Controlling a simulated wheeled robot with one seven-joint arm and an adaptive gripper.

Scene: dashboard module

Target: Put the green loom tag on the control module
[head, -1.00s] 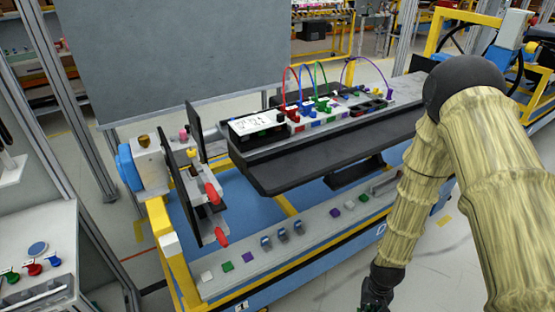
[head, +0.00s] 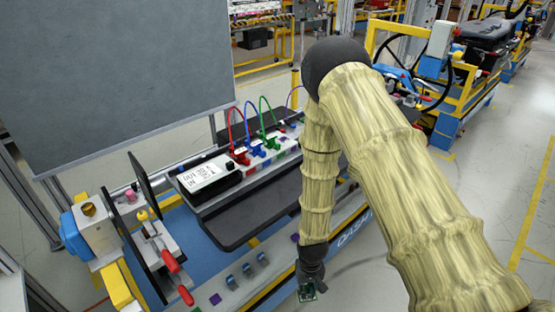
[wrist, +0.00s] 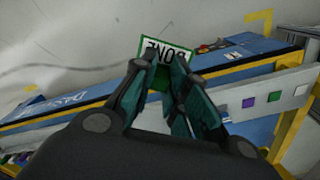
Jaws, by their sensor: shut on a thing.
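The green loom tag (wrist: 167,60) is green-edged with a white face and dark letters that appear upside down as "DONE". My gripper (wrist: 170,72) is shut on it, and the tag sticks out past the fingertips. In the head view my gripper (head: 308,284) hangs low beside the front rail, with the tag (head: 307,293) small at its tip. A black box with a white printed top (head: 203,177) sits on the dashboard's left part, up and left of my gripper; it looks like the control module, but I cannot be certain.
Red, blue and green cables (head: 262,128) arch over connectors beside the box. A dark dashboard ledge (head: 240,220) lies between box and gripper. A fixture with red-handled clamps (head: 170,262) stands at left. The front rail (head: 235,285) carries coloured squares and grey clips.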

